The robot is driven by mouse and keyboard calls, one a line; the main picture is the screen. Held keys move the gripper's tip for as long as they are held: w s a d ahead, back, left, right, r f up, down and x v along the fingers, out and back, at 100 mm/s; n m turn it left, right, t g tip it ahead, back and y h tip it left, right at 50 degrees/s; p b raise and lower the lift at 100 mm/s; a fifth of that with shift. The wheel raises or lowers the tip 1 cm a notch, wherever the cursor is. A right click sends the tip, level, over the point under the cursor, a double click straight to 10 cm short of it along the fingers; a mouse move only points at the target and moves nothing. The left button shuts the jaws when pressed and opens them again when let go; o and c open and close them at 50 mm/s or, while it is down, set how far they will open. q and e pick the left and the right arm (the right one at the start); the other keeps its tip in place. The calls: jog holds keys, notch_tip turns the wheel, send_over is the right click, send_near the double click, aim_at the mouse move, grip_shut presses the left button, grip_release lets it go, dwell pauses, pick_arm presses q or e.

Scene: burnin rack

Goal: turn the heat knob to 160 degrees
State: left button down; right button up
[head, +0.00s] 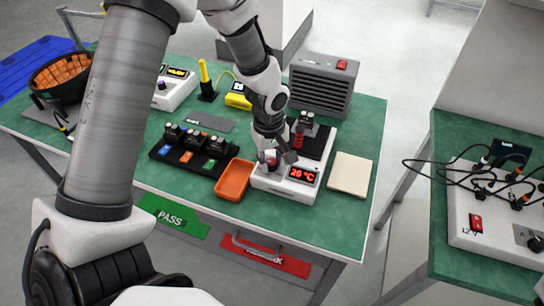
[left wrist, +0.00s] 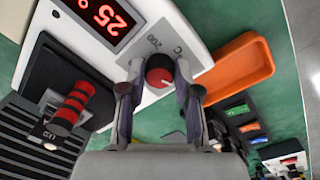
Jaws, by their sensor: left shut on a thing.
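The heat knob (left wrist: 160,72) is a dark round knob with a red cap, on the sloping front of a white hot plate unit (head: 262,183). In the left wrist view my left gripper (left wrist: 159,80) has one finger on each side of the knob and is shut on it. In the head view the left gripper (head: 277,160) comes down over the unit's left front and mostly hides the knob. A "200" mark shows beside the knob; the pointer setting cannot be read. My right gripper is not in view.
An orange tray (head: 234,180) lies just left of the unit, and a cream pad (head: 350,174) lies right. A black rack (head: 163,152) with several modules is further left. A grey heater box (head: 322,84) stands behind. A second bench (head: 455,268) with cables is at right.

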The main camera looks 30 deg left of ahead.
pick_arm(q)
jog(key=m+p, duration=0.3)
jog(key=m, duration=0.1)
jog(key=shift+s+r, duration=0.1)
jog(key=m+p, duration=0.2)
jog(key=m, duration=0.2)
jog(key=shift+p, duration=0.4)
jog(key=m+p, duration=0.2)
jog(key=shift+a+m+g, duration=0.1)
jog(key=shift+m+g, duration=0.2)
jog(key=shift+m, duration=0.1)
jog(key=m+p, duration=0.1)
jog(key=m, duration=0.1)
jog(key=shift+m, duration=0.3)
jog(key=m+p, duration=0.1)
jog(key=m, duration=0.2)
jog(key=shift+m, duration=0.3)
jog(key=m, duration=0.4)
jog(key=shift+f+m+p, duration=0.2)
jog(key=shift+m+p, duration=0.1)
jog(key=shift+p, duration=0.1)
jog(key=m, duration=0.4)
jog(key=shift+a+g+p, duration=0.1)
jog(key=shift+g+p, duration=0.2)
jog(key=shift+p, duration=0.1)
jog(key=shift+m+p, duration=0.35)
jog(key=shift+m, duration=1.55)
